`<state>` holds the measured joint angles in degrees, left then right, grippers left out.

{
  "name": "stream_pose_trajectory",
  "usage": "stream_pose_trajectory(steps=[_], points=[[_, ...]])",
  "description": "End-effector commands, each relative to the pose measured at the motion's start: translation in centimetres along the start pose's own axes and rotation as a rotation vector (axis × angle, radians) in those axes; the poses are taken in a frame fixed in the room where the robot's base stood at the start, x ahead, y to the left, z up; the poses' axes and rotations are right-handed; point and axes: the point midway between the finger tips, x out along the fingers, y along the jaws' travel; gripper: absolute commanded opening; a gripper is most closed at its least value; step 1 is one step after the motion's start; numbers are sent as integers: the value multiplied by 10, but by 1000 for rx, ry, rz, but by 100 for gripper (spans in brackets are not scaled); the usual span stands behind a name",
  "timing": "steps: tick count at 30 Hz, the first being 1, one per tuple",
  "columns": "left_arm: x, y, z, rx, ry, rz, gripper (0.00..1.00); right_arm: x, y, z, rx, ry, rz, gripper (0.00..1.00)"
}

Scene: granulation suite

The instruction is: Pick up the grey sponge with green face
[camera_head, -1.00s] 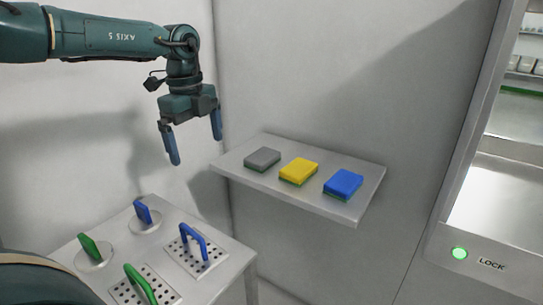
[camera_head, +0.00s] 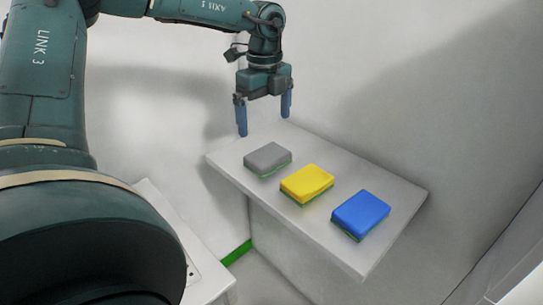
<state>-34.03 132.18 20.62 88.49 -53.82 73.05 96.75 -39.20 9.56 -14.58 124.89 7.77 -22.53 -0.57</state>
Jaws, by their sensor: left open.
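The grey sponge (camera_head: 268,158) with a green lower face lies on the wall shelf (camera_head: 335,250), the leftmost in a row of three. My left gripper (camera_head: 264,118) is open and empty, its blue fingers pointing down. In the picture it is just above and behind the grey sponge, apart from it. One fingertip appears near the back left edge of the shelf; the exact height is hard to tell. My right gripper is out of view.
A yellow sponge (camera_head: 307,183) and a blue sponge (camera_head: 361,214), both green underneath, lie to the right of the grey one with small gaps. A low table (camera_head: 205,277) is at lower left, mostly hidden by my arm. A wall rises behind the shelf.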

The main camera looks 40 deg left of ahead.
Motion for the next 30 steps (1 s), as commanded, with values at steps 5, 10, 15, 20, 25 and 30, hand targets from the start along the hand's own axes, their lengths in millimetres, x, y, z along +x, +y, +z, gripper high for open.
stream_pose_trajectory(steps=[5,10,15,20,25,30], points=[[30,0,-1,0,2,1,100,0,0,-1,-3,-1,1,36],[41,0,-1,1,0,-1,100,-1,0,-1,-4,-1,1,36],[62,-2,-3,0,2,3,100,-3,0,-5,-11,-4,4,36],[84,-2,-4,-1,2,2,100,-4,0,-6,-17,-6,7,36],[92,-3,-4,0,0,-2,100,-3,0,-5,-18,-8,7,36],[92,-3,-4,0,0,-2,99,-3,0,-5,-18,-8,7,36]])
